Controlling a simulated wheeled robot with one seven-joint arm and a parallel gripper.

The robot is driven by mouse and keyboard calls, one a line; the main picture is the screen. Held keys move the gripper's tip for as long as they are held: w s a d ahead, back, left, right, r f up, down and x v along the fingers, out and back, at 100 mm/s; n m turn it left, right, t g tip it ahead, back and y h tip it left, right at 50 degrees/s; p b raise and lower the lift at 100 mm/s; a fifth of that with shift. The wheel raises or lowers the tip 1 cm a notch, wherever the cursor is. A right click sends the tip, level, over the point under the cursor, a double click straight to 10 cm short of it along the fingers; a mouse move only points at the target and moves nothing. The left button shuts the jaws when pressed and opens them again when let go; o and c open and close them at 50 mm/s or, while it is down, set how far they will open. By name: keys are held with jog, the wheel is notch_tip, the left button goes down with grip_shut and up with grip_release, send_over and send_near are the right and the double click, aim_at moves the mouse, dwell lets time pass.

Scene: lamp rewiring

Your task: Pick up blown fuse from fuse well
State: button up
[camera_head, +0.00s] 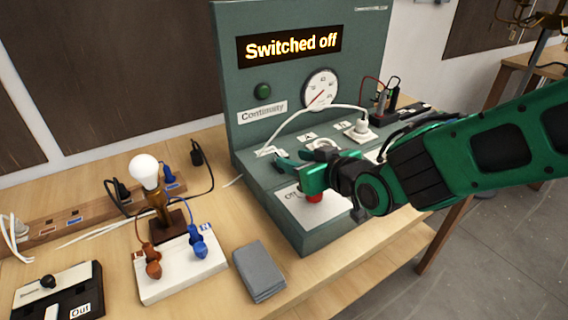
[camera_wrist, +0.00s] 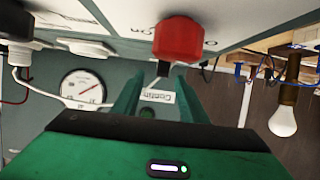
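My gripper (camera_head: 281,160) is over the front deck of the green test bench (camera_head: 310,236), pointing left. The red knob appears large at the top of the wrist view (camera_wrist: 180,38), which is upside down. I cannot make out the blown fuse or the fuse well in either view; my gripper and arm cover part of the deck.
The bench display (camera_head: 289,46) reads "Switched off". A white plug (camera_head: 361,128) and cable stand behind my gripper. Left are a bulb lamp (camera_head: 145,172), a white block (camera_head: 183,268) with brown and blue plugs, a grey pad (camera_head: 260,271) and a black tray (camera_head: 88,285) marked "Out".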

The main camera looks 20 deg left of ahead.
aim_at(287, 157)
jog(key=shift+x, duration=3.15)
jog(key=shift+s+a, duration=0.15)
jog(key=shift+c, duration=0.6)
grip_shut()
